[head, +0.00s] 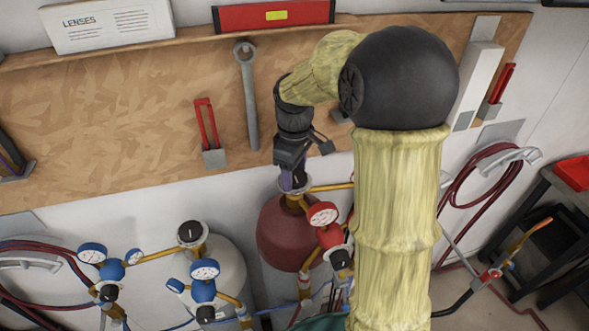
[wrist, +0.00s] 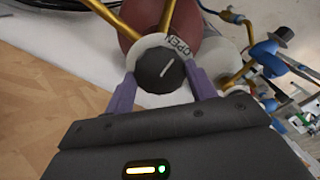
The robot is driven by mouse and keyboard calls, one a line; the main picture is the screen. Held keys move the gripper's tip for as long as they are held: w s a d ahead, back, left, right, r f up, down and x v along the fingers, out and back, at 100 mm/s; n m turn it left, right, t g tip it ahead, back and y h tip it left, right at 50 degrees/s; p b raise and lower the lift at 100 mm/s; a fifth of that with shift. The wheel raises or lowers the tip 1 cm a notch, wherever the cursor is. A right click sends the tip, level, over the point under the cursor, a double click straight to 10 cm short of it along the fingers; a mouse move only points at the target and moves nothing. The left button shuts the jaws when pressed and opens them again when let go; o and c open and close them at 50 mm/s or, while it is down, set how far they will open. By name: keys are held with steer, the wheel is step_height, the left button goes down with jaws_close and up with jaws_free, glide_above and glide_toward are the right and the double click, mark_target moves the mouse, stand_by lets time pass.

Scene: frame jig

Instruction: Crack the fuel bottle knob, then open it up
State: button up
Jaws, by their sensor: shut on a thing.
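The fuel bottle (head: 285,235) is a dark red cylinder below the wooden board in the head view. It also shows at the top of the wrist view (wrist: 185,22). Its black round knob (wrist: 160,70) has a white pointer line and sits in a pale collar marked "OPEN" (wrist: 180,47). My gripper (wrist: 158,88) has its two purple fingers on either side of the knob and is shut on it. In the head view my gripper (head: 292,180) reaches down onto the bottle's top, and the knob is mostly hidden there.
A red gauge (head: 323,215) and brass pipes stand close to the bottle's right. A grey bottle (head: 215,262) with a black knob (head: 190,233) and blue gauges (head: 205,270) stands to the left. A wrench (head: 247,95) hangs on the board (head: 110,130) behind.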

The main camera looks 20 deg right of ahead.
mark_target(295, 176)
stand_by(0.3)
steer(key=o, duration=1)
steer(key=shift+r, duration=0.1)
step_height(295, 176, up, 17)
steer(key=b, duration=0.2)
steer(key=shift+r+b, duration=0.1)
steer(key=shift+b, duration=0.25)
